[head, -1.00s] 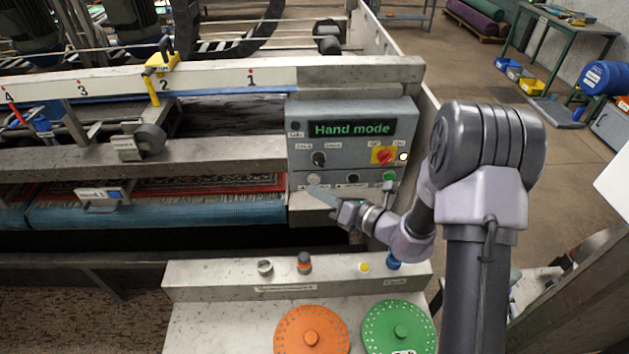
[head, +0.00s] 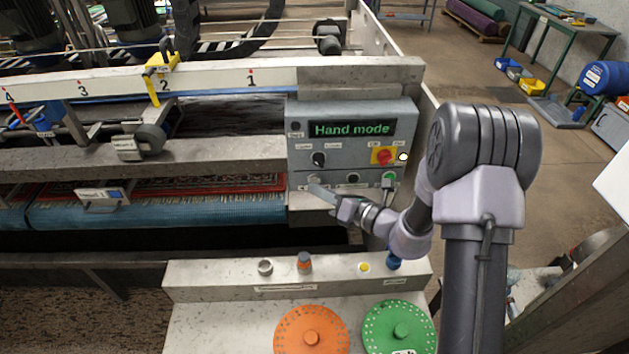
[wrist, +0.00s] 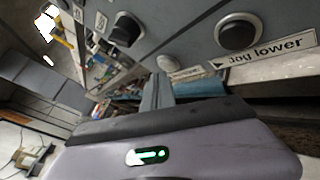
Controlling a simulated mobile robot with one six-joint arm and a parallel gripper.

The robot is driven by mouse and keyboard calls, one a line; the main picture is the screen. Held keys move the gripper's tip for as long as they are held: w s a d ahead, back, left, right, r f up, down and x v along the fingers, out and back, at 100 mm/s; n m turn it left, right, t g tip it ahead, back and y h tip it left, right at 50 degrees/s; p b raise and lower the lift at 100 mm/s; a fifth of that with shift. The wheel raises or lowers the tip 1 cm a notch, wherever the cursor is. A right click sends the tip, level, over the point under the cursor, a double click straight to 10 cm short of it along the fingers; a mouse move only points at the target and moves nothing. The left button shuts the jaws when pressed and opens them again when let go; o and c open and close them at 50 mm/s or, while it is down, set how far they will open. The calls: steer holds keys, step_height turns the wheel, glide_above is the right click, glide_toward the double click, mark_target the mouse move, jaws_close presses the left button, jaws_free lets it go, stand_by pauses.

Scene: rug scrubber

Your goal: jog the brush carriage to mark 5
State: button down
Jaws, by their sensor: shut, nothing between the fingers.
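The brush carriage shows in the head view as dark motors (head: 134,22) behind the white rail (head: 215,81). A yellow pointer (head: 160,64) hangs over the rail by mark 2; marks 1 to 4 are readable, mark 5 is not in view. The grey control panel (head: 298,148) reads "Hand mode". My gripper (head: 316,190) is shut and empty, its tips just below the panel's pale left button (head: 312,179). In the wrist view the fingers (wrist: 165,92) point at a pale button (wrist: 168,63); I cannot tell if they touch. A black button (wrist: 237,32) sits above the "Jog lower" label.
A red-and-yellow switch (head: 383,156) and a green button (head: 389,177) are on the panel's right side. Below stands a ledge (head: 215,275) with small knobs, an orange disc (head: 311,330) and a green disc (head: 399,328). A rug (head: 220,185) lies left of the panel.

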steer(key=shift+w, duration=0.45)
stand_by(1.1)
steer(key=shift+s, duration=0.1)
stand_by(1.4)
steer(key=shift+s, duration=0.75)
steer(key=shift+s+b, duration=0.55)
steer(key=shift+s, duration=1.95)
